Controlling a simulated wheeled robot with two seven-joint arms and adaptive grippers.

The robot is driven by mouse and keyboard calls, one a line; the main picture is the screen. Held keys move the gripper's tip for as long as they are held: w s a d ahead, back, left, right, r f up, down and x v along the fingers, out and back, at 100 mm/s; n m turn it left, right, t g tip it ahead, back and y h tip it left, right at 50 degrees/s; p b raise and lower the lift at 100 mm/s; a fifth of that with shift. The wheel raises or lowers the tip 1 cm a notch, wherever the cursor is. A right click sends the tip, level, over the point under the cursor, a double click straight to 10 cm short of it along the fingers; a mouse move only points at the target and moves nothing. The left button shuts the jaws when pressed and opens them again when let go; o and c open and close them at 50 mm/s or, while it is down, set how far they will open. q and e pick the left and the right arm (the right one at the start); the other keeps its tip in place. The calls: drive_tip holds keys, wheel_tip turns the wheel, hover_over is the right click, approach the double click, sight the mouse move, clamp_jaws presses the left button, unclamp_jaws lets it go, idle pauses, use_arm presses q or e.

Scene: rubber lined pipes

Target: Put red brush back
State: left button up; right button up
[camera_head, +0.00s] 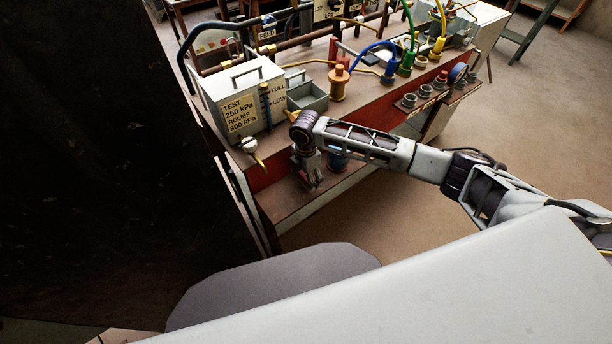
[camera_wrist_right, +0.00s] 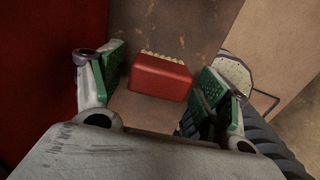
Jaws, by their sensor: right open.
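The red brush (camera_wrist_right: 160,78), a red block with a row of pale bristles along its far edge, lies on a brown ledge in the right wrist view. My right gripper (camera_wrist_right: 162,88) is open, with its green-padded fingers on either side of the brush; I cannot tell whether they touch it. In the head view the right gripper (camera_head: 309,180) points down over the low front ledge (camera_head: 285,198) of the bench. I cannot make out the brush there. My left gripper is not in view.
A grey test box (camera_head: 240,100) stands behind the gripper, beside an open grey bin (camera_head: 307,97). A brass fitting (camera_head: 339,82) and blue, green and yellow hoses stand farther back. A rack (camera_head: 430,92) with several cups juts out at right. Open floor lies right of the bench.

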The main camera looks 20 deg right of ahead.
drive_tip(key=shift+r, duration=0.1)
wheel_tip(320, 180, up, 12)
idle(0.8)
idle(0.5)
